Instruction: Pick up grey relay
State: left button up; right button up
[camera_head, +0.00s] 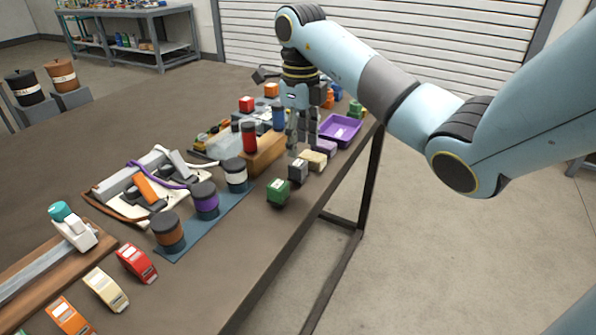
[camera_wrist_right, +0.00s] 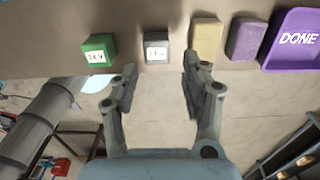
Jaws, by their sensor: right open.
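The grey relay (camera_head: 298,171) stands near the table's right edge in the head view, with a green relay (camera_head: 278,191) in front of it and a beige block (camera_head: 312,160) behind it. In the wrist view the grey relay (camera_wrist_right: 156,52) has a white label and lies just beyond the fingertips, roughly centred between them. My right gripper (camera_head: 303,140) is open and empty above the row of blocks; it also shows in the wrist view (camera_wrist_right: 160,76). My left gripper does not show.
In the wrist view the green relay (camera_wrist_right: 98,52) and yellowish block (camera_wrist_right: 207,40) flank the grey relay. A purple tray marked DONE (camera_wrist_right: 290,59) lies beyond a purple block (camera_wrist_right: 245,38). A wooden block (camera_head: 264,153) with cylinders stands left of the row.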

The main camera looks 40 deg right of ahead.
aim_at(298, 163)
jog(key=f, duration=0.8)
jog(key=shift+w+a, duration=0.1)
jog(key=shift+a, duration=0.15)
jog(key=shift+r, duration=0.1)
jog(key=c, duration=0.8)
